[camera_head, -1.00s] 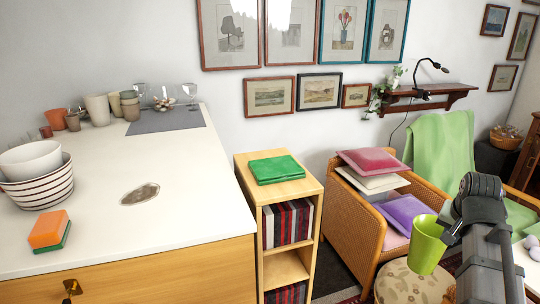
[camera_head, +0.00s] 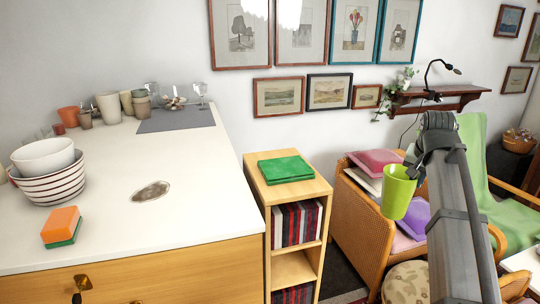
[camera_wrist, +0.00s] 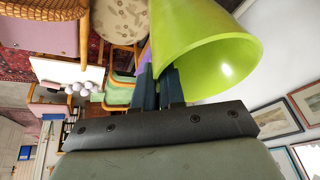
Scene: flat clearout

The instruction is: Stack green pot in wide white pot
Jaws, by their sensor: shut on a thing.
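The bright green pot (camera_head: 397,194) hangs in the air right of the wooden shelf unit, in front of the wicker chair. My gripper (camera_head: 414,172) is shut on its rim, and the pot is nearly upright with its mouth up. In the wrist view the green pot (camera_wrist: 195,45) shows large, with the gripper fingers (camera_wrist: 160,88) at its wall. A wide white pot or bowl (camera_head: 42,156) sits inside a striped bowl (camera_head: 50,186) at the left of the white counter. A tall off-white pot (camera_head: 109,108) stands at the counter's back; which is the task's white pot is unclear.
Several other pots, glasses and a grey mat (camera_head: 176,120) are at the back of the counter (camera_head: 190,190). An orange and green sponge (camera_head: 61,227) and an oval dish (camera_head: 150,191) lie on it. The shelf unit (camera_head: 297,190) holds green cloth (camera_head: 285,169). Mid-counter is mostly bare.

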